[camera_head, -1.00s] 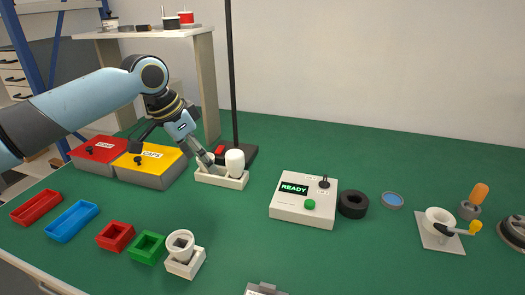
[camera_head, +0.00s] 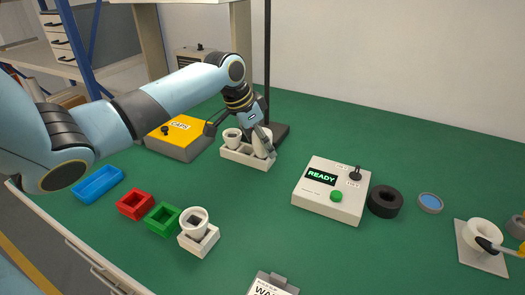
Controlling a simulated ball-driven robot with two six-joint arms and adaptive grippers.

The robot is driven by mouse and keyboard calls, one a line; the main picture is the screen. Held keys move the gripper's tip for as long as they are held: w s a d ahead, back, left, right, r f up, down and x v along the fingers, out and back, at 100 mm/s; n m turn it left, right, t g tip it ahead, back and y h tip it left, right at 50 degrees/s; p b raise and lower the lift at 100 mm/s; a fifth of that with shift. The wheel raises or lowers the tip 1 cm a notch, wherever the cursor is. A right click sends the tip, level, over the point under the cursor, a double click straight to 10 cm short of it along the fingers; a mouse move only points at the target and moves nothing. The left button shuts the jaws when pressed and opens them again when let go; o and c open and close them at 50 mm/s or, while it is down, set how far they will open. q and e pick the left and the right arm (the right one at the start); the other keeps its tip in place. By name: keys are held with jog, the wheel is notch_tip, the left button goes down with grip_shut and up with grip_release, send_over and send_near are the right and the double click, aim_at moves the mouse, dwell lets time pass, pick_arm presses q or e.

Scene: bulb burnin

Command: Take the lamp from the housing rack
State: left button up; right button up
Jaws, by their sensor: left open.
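The white housing rack (camera_head: 243,158) stands on the green bench top near the back. A white cup-like piece (camera_head: 231,136) sits in its left part. A white lamp-like piece (camera_head: 263,147) stands at its right end, partly covered by my gripper. My left gripper (camera_head: 263,138) is open and points down at this right piece, overlapping it in the view. I cannot tell whether the fingers touch it or stand around it. My right gripper is not in view.
A dark pole (camera_head: 268,70) on a black base rises right behind the rack. A yellow-lidded box (camera_head: 180,136) lies to its left. The control box (camera_head: 333,191) showing READY stands to the right. A white holder (camera_head: 199,239) and small trays are in front. Green surface between is free.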

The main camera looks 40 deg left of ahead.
pick_arm(q)
jog(key=shift+w+f, duration=0.2)
jog(key=shift+f, duration=0.4)
jog(key=c, duration=1.3)
